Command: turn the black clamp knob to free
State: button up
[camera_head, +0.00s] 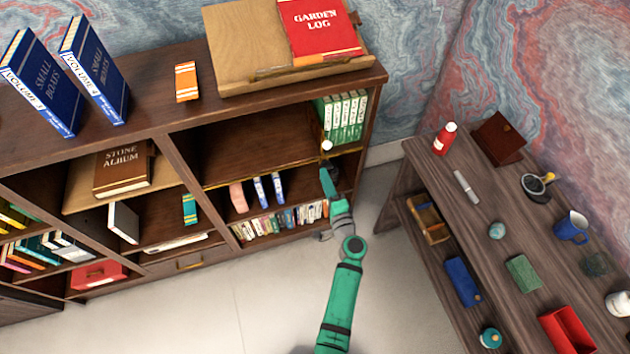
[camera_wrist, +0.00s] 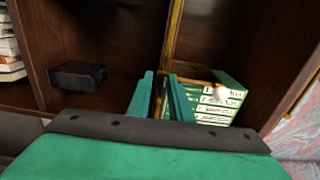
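My gripper (camera_head: 324,172) is in front of the right-hand bay of the bookcase, near the brass-coloured shelf edge. In the wrist view its two green fingers (camera_wrist: 162,80) stand apart with a narrow gap. A small dark shape (camera_wrist: 159,92) shows in that gap; it may be the black clamp knob, but I cannot tell, nor whether the fingers touch it. A rod with a white ball end (camera_wrist: 220,93) sticks out by the shelf edge, beside the fingers; the white ball also shows in the head view (camera_head: 326,145).
Green-and-white volumes (camera_wrist: 222,112) stand on the upper shelf close to my gripper. A black box (camera_wrist: 78,75) sits in the lower compartment. A side table (camera_head: 470,215) with several small objects stands at the right. The floor (camera_head: 250,310) in front is clear.

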jog(key=shift+w+a+r+y, duration=0.4)
jog(key=shift+w+a+r, duration=0.1)
jog(key=shift+a+r, duration=0.3)
jog(key=f+v, duration=0.1)
jog(key=v, duration=1.1)
jog(key=shift+d+f+h, duration=0.25)
jog(key=shift+d+h, duration=0.15)
jog(key=s+a+f+n+g+h, duration=0.1)
jog(key=s+f+n+g+h, duration=0.15)
jog(key=s, duration=0.75)
jog(key=s+a+f+n+g+h, duration=0.1)
jog(key=s+a+f+n+h, duration=0.2)
jog(key=s, duration=0.7)
jog(key=s+a+r+n+t, duration=0.2)
jog(key=s+r+n, duration=0.7)
jog(key=s+r, duration=0.5)
notch_tip(320, 180, up, 4)
jog(key=shift+a+r, duration=0.1)
jog(key=shift+a, duration=0.25)
